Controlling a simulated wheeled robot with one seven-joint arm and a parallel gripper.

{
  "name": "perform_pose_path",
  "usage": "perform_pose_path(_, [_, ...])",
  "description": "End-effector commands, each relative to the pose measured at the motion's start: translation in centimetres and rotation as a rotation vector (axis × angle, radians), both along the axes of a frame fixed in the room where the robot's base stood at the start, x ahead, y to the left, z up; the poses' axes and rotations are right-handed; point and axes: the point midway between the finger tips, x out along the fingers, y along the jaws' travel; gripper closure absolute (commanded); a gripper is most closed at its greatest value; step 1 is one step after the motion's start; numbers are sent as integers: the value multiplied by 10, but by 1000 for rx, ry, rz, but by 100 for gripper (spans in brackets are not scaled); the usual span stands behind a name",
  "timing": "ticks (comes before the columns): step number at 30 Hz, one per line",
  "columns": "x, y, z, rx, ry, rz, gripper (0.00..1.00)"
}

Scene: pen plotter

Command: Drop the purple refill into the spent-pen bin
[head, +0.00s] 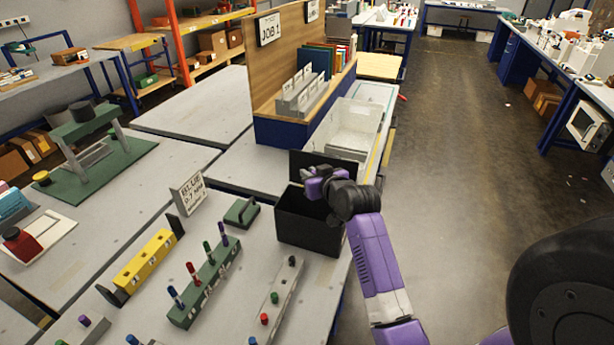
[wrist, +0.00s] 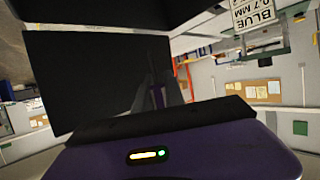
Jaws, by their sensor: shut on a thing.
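My gripper (head: 312,186) is over the black open-topped bin (head: 305,226), near its back and right side, in the head view. In the wrist view my gripper (wrist: 158,82) is shut on a narrow purple piece, the purple refill (wrist: 157,96), seen dimly between the dark fingers. In the head view the refill cannot be told apart from my purple gripper. The bin's dark wall (wrist: 80,85) fills much of the wrist view. The bin's inside is mostly dark, and its contents cannot be told.
A black upright panel (head: 300,163) and a clear tray (head: 352,128) stand behind the bin.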

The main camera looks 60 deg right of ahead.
Motion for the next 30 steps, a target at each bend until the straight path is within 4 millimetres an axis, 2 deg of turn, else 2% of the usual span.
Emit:
perform_pose_path(14, [0,1,-1,2,1,2,100])
perform_pose_path(30, [0,2,-53,2,1,2,100])
